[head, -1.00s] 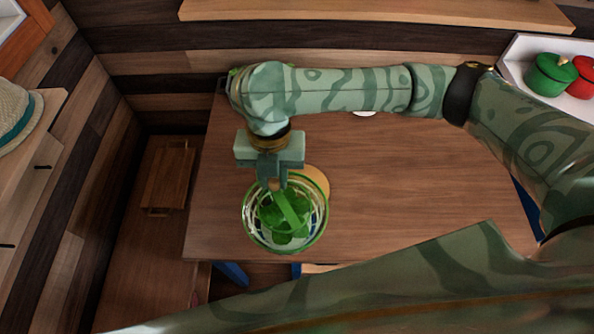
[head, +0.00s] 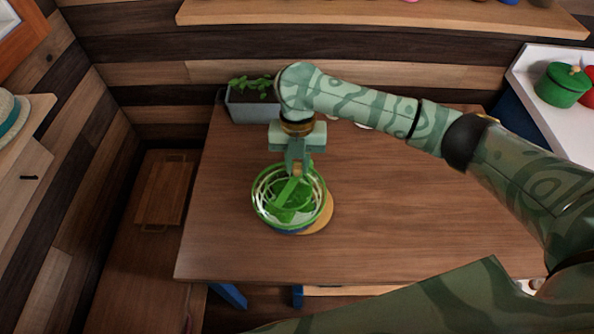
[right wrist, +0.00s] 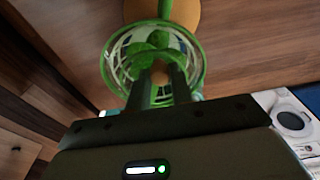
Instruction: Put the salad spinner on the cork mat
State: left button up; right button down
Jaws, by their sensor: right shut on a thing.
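The salad spinner (head: 290,212) is a clear bowl with a green rim, green parts inside and a green bar across its top. My right gripper (head: 298,168) is shut on it from above, at the green bar as far as I can see. The round tan cork mat (head: 323,214) shows past the spinner's lower right side; the rest is hidden behind the spinner. I cannot tell whether the spinner touches the mat. In the right wrist view the spinner (right wrist: 118,62) sits around my fingers (right wrist: 158,85), with the mat (right wrist: 184,12) beyond it. My left gripper is out of view.
The wooden table (head: 420,220) has wide free room to the right. A grey planter (head: 250,108) stands at its back left, near my right arm. Pale dishes are partly hidden behind the arm. A green pot (head: 562,86) stands on a white counter at right.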

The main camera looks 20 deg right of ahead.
notch_tip(320, 180, down, 3)
jog(key=shift+f+b, duration=0.1)
jog(key=shift+b, duration=0.45)
jog(key=c, duration=1.2)
grip_release()
jog(key=shift+c, duration=0.2)
